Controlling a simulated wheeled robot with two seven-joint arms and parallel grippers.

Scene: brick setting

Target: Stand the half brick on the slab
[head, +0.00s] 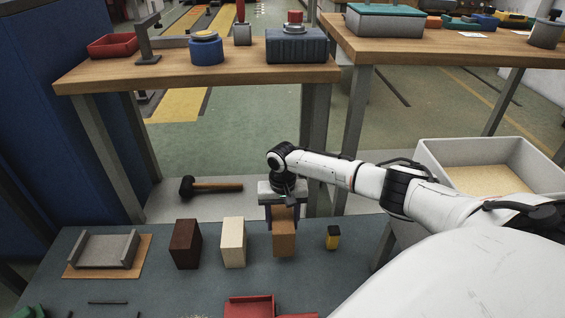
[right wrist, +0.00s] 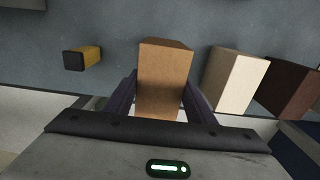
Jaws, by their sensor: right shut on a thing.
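An orange-brown brick block (head: 284,240), which looks like the half brick, stands upright in my right gripper (head: 284,212). The right gripper's fingers are shut on its two sides from above. In the right wrist view the block (right wrist: 163,75) sits between the dark fingers (right wrist: 160,98). I cannot tell whether its lower end touches the grey mat. A grey slab-like piece with raised ends (head: 104,250) lies on a thin orange board (head: 75,271) at the left of the mat, clear of the block. My left gripper is not in view.
A cream block (head: 233,242) and a dark brown block (head: 186,244) stand left of the held block. A small yellow-and-black item (head: 333,238) stands right. A mallet (head: 210,186) lies behind. A red tray (head: 250,306) is in front.

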